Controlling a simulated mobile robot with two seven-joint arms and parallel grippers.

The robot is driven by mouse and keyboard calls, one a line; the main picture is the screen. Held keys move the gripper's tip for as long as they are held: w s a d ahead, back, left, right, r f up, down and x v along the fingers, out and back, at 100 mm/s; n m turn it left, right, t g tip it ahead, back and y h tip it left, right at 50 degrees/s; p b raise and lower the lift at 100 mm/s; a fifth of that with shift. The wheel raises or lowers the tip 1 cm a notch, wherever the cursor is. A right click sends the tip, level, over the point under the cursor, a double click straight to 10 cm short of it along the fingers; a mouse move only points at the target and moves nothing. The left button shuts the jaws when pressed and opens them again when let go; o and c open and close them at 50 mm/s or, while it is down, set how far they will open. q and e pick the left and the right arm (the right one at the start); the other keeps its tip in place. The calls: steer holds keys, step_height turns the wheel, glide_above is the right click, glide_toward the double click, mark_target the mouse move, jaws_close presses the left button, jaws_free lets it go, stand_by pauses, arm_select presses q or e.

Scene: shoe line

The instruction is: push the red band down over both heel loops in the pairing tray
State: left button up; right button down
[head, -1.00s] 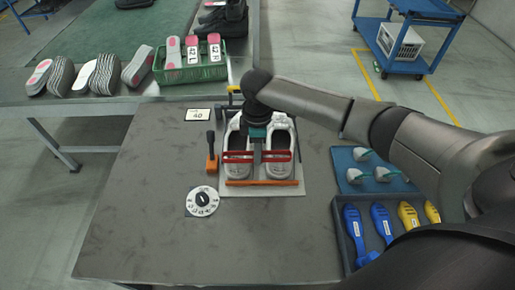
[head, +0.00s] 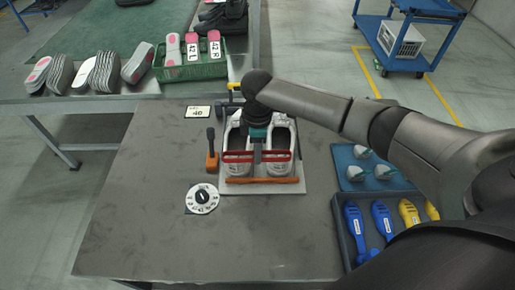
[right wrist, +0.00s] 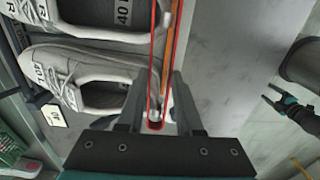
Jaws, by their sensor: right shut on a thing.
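Two white shoes (head: 233,138) stand side by side in the pairing tray (head: 292,187), their openings toward me. In the right wrist view my right gripper (right wrist: 156,118) is shut on the red band (right wrist: 165,70), which runs up as two thin strands beside a shoe (right wrist: 95,90). The heel loops cannot be made out. In the right wrist view my left gripper (right wrist: 272,97) is off to the right, fingers apart and empty.
An orange bar (head: 262,181) lies along the tray's near edge. A blue mat (head: 350,180) and a tool tray (head: 345,235) lie to the right. The near table is clear.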

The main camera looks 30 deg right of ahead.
steer(key=shift+c, duration=2.4)
jaws_free()
steer(key=shift+r, duration=0.1)
step_height(320, 180, up, 9)
steer(key=p, duration=1)
